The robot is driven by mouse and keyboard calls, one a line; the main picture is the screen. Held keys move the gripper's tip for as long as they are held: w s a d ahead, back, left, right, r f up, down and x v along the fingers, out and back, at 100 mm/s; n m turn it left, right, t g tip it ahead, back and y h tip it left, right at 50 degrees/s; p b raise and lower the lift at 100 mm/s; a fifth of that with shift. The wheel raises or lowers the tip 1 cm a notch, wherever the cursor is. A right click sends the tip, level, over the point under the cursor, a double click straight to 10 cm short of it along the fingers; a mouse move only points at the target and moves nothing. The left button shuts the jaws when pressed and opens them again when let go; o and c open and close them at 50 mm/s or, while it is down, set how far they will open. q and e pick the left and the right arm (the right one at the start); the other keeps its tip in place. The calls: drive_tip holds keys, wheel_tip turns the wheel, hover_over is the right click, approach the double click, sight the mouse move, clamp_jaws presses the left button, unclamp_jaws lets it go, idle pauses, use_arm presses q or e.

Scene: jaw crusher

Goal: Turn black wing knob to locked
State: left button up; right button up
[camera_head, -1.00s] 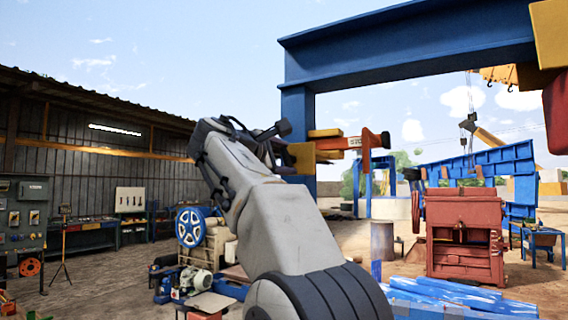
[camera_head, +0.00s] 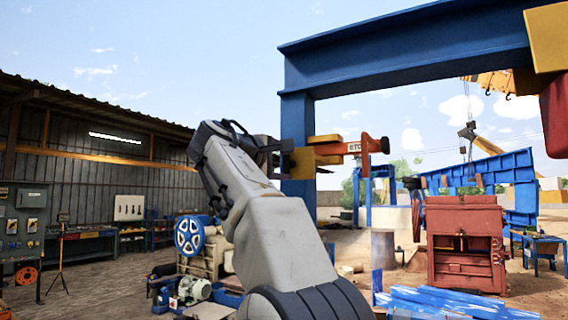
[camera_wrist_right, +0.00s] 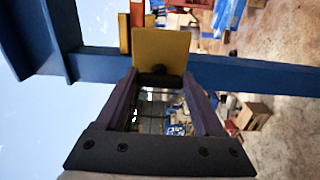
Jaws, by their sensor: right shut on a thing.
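The black wing knob (camera_wrist_right: 159,76) is a small dark shape on the face of a yellow plate (camera_wrist_right: 160,48) in the right wrist view. My right gripper (camera_wrist_right: 160,80) is shut on it, with one finger at each side. The fingers partly hide the knob, so I cannot tell its exact angle. In the head view my right gripper (camera_head: 284,146) reaches the yellow block (camera_head: 301,161) beside the blue post. The knob itself is hidden or too small to tell there. My left gripper is not in view.
A blue gantry frame (camera_head: 297,118) rises beside the yellow block. An orange-red bar (camera_head: 361,146) sticks out to the right of it. A red machine (camera_head: 464,240) stands at right, with blue pieces (camera_head: 450,300) in front. A blue spoked wheel (camera_head: 188,236) stands at left.

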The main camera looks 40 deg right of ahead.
drive_tip(key=o, duration=1.4)
drive_tip(key=shift+a, duration=0.1)
drive_tip(key=shift+s+a+f, duration=0.1)
drive_tip(key=shift+a, duration=0.15)
drive_tip(key=b+v, duration=0.2)
drive_tip(key=v, duration=0.7)
drive_tip(key=shift+s+a+b, duration=0.2)
drive_tip(key=shift+a+b, duration=0.15)
drive_tip(key=shift+b, duration=0.05)
